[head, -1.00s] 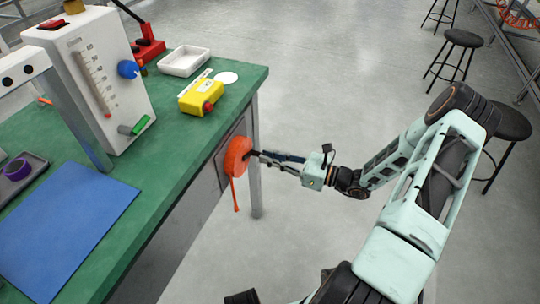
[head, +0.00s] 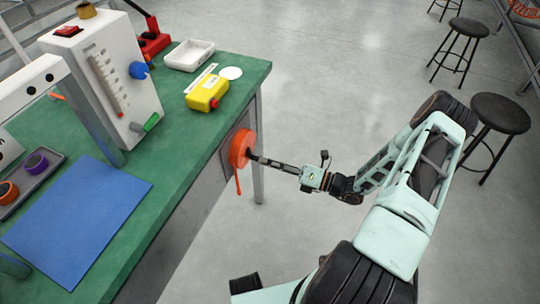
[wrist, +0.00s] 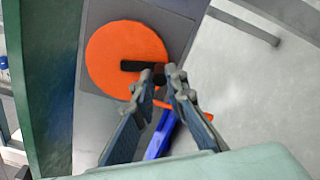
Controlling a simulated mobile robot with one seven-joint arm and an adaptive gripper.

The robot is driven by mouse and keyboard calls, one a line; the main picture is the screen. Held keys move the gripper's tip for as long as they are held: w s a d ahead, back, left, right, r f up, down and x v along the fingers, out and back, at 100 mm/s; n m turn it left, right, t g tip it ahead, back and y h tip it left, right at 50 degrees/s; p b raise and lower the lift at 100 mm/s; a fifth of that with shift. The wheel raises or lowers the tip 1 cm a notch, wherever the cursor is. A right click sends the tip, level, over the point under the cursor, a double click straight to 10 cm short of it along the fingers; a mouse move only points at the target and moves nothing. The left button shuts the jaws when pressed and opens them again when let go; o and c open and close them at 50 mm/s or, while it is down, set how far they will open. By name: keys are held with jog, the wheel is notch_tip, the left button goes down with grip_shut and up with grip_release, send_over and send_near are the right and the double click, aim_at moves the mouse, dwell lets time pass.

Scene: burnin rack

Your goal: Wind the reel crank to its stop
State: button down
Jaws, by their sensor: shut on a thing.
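The orange reel (head: 240,149) is mounted on the side of the green bench, with an orange strip hanging below it. In the wrist view the reel (wrist: 122,55) is a round orange disc on a grey plate. Its dark crank arm (wrist: 135,66) runs from the disc's middle to the right, ending in a dark knob (wrist: 158,74). My gripper (wrist: 158,80) is shut on the knob, with one fingertip on each side. In the head view my gripper (head: 258,158) reaches the reel from the right. The fingertips partly hide the knob.
The green bench (head: 190,135) carries a white instrument (head: 105,75), a yellow box (head: 207,92), a white tray (head: 190,55) and a blue mat (head: 75,220). A bench leg (head: 258,150) stands behind my gripper. Black stools (head: 500,113) stand at the right; the floor between is open.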

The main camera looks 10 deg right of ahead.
jog(key=s+a+r+m+p, duration=0.2)
jog(key=m+p, duration=0.1)
jog(key=m, duration=0.6)
jog(key=s+a+r+m+p, duration=0.1)
jog(key=s+m+p, duration=0.1)
jog(key=m, duration=0.8)
jog(key=shift+s+a+r+p, duration=0.35)
jog(key=shift+s+p, duration=0.05)
jog(key=shift+s, duration=0.2)
jog(key=c, duration=1.9)
grip_release()
jog(key=shift+c, duration=0.2)
jog(key=shift+d, duration=0.1)
jog(key=v, duration=1.2)
